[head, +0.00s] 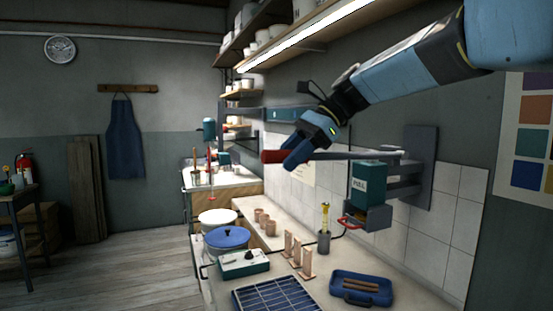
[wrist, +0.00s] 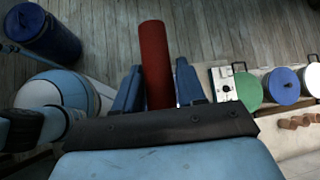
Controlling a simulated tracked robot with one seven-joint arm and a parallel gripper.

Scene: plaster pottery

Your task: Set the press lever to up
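The press (head: 375,182) is a green and grey unit on the wall at the right, with a label on its front. Its lever (head: 350,156) is a grey bar running left from the press, close to level, ending in a red handle (head: 272,157). My gripper (head: 292,163) comes down from the upper right onto the handle's inner end. In the wrist view the red handle (wrist: 155,50) runs between my two blue fingers (wrist: 158,80), which lie close along both its sides. The handle's inner part is hidden behind my gripper body.
Below the lever, the bench holds a blue-lidded pot (head: 227,238), a control box (head: 243,263), upright clay pieces (head: 297,255), a tool cup (head: 323,242) and a blue tray (head: 361,288). A lit shelf (head: 300,38) hangs above. The floor at left is open.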

